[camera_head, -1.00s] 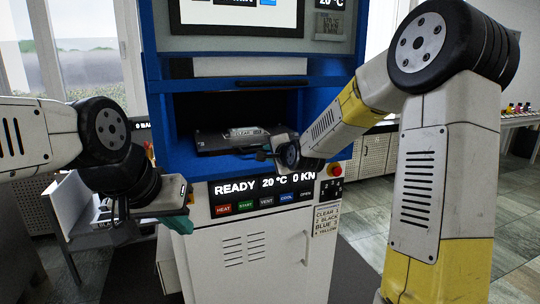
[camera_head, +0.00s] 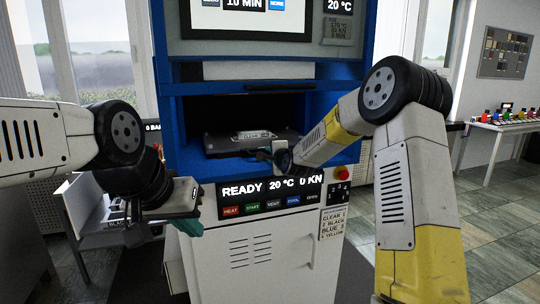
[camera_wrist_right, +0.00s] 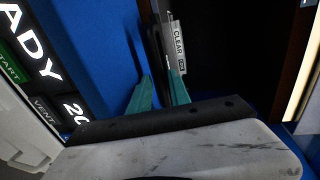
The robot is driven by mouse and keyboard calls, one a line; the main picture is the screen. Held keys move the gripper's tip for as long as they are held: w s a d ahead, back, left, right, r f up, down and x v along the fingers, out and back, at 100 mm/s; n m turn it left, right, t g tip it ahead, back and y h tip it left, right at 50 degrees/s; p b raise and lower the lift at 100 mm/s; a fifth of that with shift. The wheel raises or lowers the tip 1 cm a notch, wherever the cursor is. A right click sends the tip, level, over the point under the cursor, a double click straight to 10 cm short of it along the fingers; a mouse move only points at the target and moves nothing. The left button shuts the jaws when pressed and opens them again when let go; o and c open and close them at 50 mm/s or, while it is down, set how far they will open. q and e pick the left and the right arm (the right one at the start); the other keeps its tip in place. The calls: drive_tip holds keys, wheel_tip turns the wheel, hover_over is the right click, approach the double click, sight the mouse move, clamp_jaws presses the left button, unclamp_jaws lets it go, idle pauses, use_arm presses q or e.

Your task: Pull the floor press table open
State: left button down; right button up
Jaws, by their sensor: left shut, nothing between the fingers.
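The floor press (camera_head: 262,245) has a blue frame and a white lower cabinet. Its dark table (camera_head: 225,146) lies inside the open blue bay, with a grey plate marked CLEAR (camera_head: 254,135) on top. My right gripper (camera_head: 264,155) is at the table's front edge. In the right wrist view its teal fingertips (camera_wrist_right: 159,88) are a little apart at a dark edge beside the CLEAR label (camera_wrist_right: 178,45). I cannot tell whether they clamp anything. My left gripper (camera_head: 190,227) is shut and empty, left of the white cabinet.
The control panel (camera_head: 270,192) reads READY, 20 °C, 0 KN, just below the bay. A red button (camera_head: 342,173) sits at its right. A grey side stand (camera_head: 85,240) is behind my left arm. A bench with coloured bottles (camera_head: 505,120) is far right; open floor lies before it.

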clamp_jaws()
idle(1.4)
